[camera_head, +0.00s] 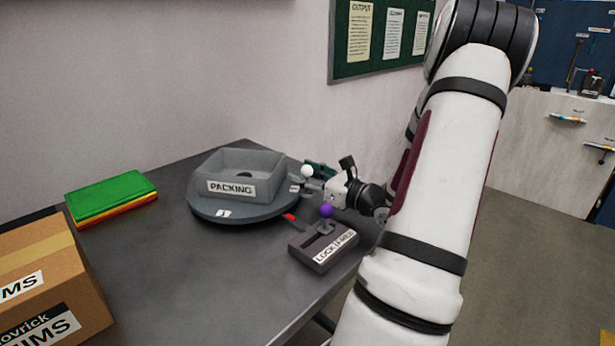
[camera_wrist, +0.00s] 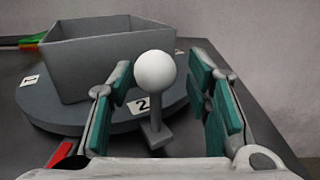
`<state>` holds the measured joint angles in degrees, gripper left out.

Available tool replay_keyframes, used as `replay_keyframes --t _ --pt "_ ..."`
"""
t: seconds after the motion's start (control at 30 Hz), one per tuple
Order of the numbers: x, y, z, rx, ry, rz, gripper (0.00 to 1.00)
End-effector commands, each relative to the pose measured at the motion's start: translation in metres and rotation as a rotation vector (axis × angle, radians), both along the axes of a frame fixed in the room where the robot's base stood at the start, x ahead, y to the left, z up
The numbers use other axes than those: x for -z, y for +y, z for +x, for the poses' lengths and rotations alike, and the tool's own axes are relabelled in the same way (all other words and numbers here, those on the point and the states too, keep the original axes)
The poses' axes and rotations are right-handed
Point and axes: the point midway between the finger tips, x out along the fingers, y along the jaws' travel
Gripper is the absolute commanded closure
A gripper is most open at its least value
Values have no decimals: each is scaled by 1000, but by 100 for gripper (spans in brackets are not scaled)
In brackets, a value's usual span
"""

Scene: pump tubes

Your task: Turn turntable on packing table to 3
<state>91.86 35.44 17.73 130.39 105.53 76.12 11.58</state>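The round grey turntable (camera_head: 240,211) sits on the dark packing table (camera_head: 180,262) and carries a grey open box labelled PACKING (camera_head: 232,188). A white ball knob (camera_head: 307,170) on a short grey post stands at its right edge; the knob (camera_wrist: 155,71) also shows in the wrist view. A label 2 (camera_wrist: 142,105) is beside the post, and a label that looks like 1 (camera_wrist: 31,80) is farther left. My gripper (camera_wrist: 160,92) is open, with its teal-padded fingers on either side of the knob and visible gaps to both. Depth is hard to judge. No label 3 is readable.
A LOCK box (camera_head: 323,248) with a purple-knobbed lever (camera_head: 326,211) stands close in front of my gripper. A red pointer (camera_head: 289,217) lies by the turntable. Stacked coloured boards (camera_head: 111,194) and a cardboard box (camera_head: 50,280) are at left. The wall is behind.

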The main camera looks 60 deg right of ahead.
Motion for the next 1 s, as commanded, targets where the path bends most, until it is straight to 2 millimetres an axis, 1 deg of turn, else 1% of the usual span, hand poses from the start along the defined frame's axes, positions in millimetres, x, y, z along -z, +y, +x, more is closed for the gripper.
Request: replay_keyframes --t 0.23,0.37,0.47,0.7,0.8,0.9,1.0 --pt "2 -2 -3 7 4 3 55" --pt "3 -1 -14 9 6 4 55" --pt "2 0 -30 11 5 3 55" --pt "2 6 -79 9 5 3 55" --pt "2 8 -96 7 4 2 55" --pt "2 10 -109 6 3 2 55" --pt "2 11 -116 4 3 2 55"
